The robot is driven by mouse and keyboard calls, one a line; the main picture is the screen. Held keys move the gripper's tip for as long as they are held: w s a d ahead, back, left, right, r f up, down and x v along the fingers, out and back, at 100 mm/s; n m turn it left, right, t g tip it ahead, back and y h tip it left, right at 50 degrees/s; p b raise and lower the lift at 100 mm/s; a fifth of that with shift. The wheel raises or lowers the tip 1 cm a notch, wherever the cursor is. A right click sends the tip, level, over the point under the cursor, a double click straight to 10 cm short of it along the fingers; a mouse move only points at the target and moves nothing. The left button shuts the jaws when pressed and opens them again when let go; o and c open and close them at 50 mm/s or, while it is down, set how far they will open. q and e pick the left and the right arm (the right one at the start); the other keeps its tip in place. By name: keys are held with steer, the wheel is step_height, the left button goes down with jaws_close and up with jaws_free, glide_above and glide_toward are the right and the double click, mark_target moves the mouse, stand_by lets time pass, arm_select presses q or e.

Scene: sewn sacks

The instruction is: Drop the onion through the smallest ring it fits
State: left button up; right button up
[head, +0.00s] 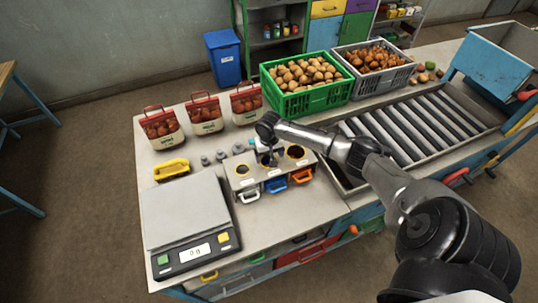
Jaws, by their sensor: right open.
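A sizing box with several round rings in its top stands mid-table: a small ring (242,169) at left, a middle ring (268,160) and a larger ring (295,152) at right. My right gripper (266,157) is open and points down over the middle ring, partly hidden by my wrist. No onion can be made out between its fingers. I cannot tell which onion is the task's one. My left gripper is not in view.
Handled drawers sit under the rings. A scale (187,221) stands front left, a yellow tray (172,168) behind it. Several onion sacks (206,116) line the back left. A green crate (305,90), a grey crate (372,85) and a roller conveyor (418,128) fill the right.

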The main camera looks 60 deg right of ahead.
step_height(320, 180, up, 14)
steer(key=shift+f, duration=0.15)
stand_by(0.4)
stand_by(0.4)
